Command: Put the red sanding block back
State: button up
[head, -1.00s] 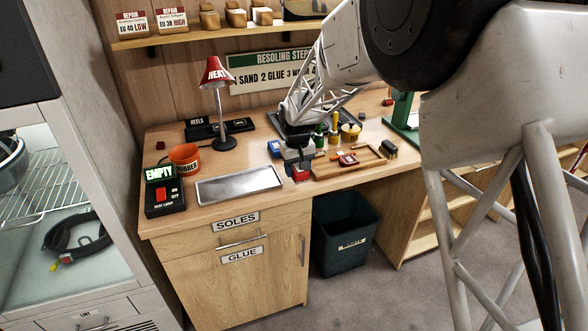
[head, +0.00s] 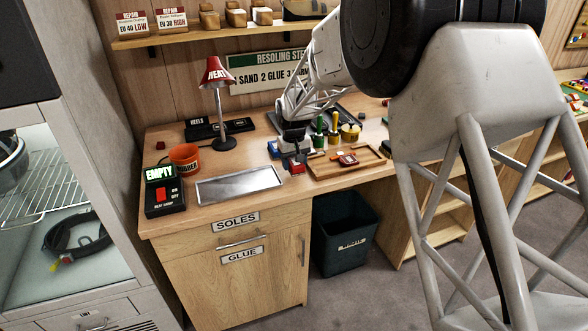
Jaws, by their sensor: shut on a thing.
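The red sanding block (head: 297,168) is at the front of the workbench in the head view, just left of the wooden tray. My gripper (head: 294,158) is above it, pointing down, and is shut on it. The dark fingers cover the block's upper part. I cannot tell whether the block touches the bench top. A blue block (head: 273,149) stands just left of my gripper.
The wooden tray (head: 322,174) holds a small red-and-white item (head: 348,159). Green and yellow handled tools (head: 333,129) stand behind it. Left are a metal plate (head: 240,184), an orange rubber tub (head: 185,157) and a red lamp (head: 217,74). A dark bin (head: 345,232) stands below.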

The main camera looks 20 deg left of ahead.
aim_at(293, 159)
jog(key=shift+f, duration=1.45)
jog(key=shift+f, duration=0.15)
jog(key=o, duration=0.9)
jog(key=shift+s+r, duration=0.1)
jog(key=shift+r, duration=6.05)
